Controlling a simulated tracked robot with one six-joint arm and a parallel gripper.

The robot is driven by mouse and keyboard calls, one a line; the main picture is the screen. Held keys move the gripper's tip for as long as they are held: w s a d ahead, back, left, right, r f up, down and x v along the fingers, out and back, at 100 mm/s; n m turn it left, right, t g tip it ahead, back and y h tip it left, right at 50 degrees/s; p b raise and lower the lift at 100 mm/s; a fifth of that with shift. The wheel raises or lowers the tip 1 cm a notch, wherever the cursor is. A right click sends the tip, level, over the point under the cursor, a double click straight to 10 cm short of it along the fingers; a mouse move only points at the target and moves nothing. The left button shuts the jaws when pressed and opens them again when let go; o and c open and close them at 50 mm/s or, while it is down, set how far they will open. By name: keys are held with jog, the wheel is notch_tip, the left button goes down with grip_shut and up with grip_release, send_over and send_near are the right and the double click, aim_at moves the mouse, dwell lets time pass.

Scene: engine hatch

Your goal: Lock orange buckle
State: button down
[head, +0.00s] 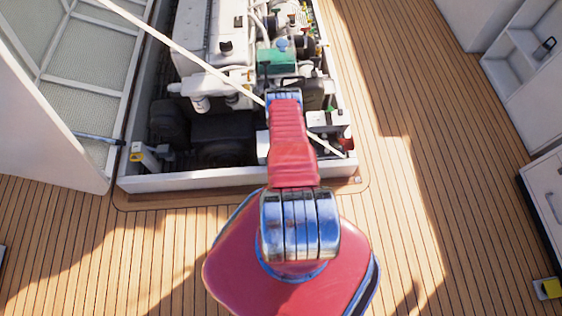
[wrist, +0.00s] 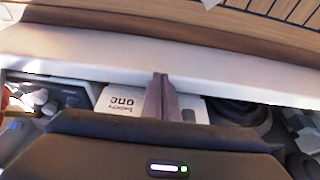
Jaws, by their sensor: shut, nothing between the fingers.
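My gripper (wrist: 159,82) shows in the wrist view with its two dark fingers together and nothing between them. It is over the engine bay, near the white rim (wrist: 215,65). In the head view my red arm hides it. A small yellow-orange buckle (head: 137,156) sits at the front left corner of the hatch frame in the head view, left of my arm and apart from it. Its exact position is too small to tell. At the left edge of the wrist view is an orange-red piece (wrist: 5,97), cut off, and I cannot tell what it is.
The hatch lid (head: 82,60) stands open at the left. The engine (head: 205,45) fills the open bay. A white box (wrist: 125,102) with upside-down lettering lies behind my fingers. The wooden deck (head: 400,130) is clear.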

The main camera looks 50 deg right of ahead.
jog(key=shift+x, duration=0.9)
jog(key=shift+r, duration=0.15)
dwell(0.9)
jog(key=shift+r, duration=0.65)
jog(key=shift+r, duration=0.1)
jog(key=s+a+r, duration=0.7)
jog(key=a, duration=0.2)
jog(key=shift+s, duration=0.4)
dwell(0.7)
